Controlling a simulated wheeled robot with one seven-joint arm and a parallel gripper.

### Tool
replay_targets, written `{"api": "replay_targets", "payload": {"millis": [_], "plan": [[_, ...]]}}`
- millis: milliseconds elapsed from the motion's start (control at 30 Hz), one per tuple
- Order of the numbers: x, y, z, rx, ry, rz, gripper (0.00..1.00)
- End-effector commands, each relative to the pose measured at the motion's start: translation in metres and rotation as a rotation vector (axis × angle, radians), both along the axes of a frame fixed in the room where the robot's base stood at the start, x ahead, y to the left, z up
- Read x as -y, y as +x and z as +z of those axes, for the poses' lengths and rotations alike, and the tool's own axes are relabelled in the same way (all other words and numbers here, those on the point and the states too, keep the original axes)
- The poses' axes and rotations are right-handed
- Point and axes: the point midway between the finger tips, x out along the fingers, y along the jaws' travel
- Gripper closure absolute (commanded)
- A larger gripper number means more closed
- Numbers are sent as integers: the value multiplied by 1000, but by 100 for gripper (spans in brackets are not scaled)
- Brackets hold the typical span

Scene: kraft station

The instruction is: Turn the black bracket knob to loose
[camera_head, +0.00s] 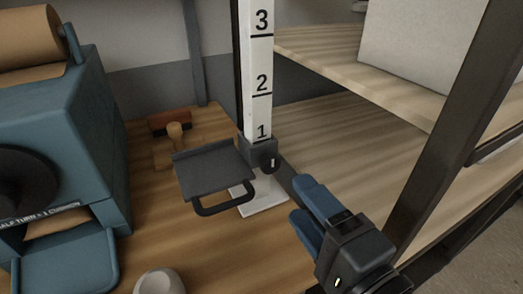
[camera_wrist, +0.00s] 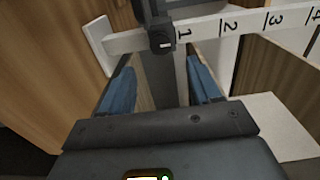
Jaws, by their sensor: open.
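The black bracket (camera_head: 213,168) with a flat plate and a looped handle is mounted low on a white numbered post (camera_head: 257,75), level with the mark 1. Its black knob (camera_head: 271,160) sits on the right side of the bracket and carries a small white mark. In the wrist view the knob (camera_wrist: 161,40) shows ahead, near the mark 1. My gripper (camera_head: 298,199) is open, with its blue fingers apart and empty, to the lower right of the knob. In the wrist view my gripper (camera_wrist: 162,80) has its fingers either side of the line to the knob, short of it.
A blue machine (camera_head: 55,140) with a brown paper roll (camera_head: 28,38) stands at the left. A wooden-handled stamp (camera_head: 175,133) lies behind the bracket. A wooden shelf (camera_head: 345,75) and a dark upright (camera_head: 440,130) are at the right. The tabletop right of the post is clear.

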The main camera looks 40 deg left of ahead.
Motion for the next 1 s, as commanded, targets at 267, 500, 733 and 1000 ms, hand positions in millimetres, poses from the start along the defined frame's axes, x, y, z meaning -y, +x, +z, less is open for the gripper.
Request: {"api": "replay_targets", "payload": {"millis": [267, 500, 733, 1000], "plan": [[-21, 8, 2, -3, 3, 4, 38], [-55, 21, 2, -3, 3, 3, 38], [-71, 29, 1, -2, 2, 2, 38], [-73, 30, 0, -1, 2, 2, 38]]}}
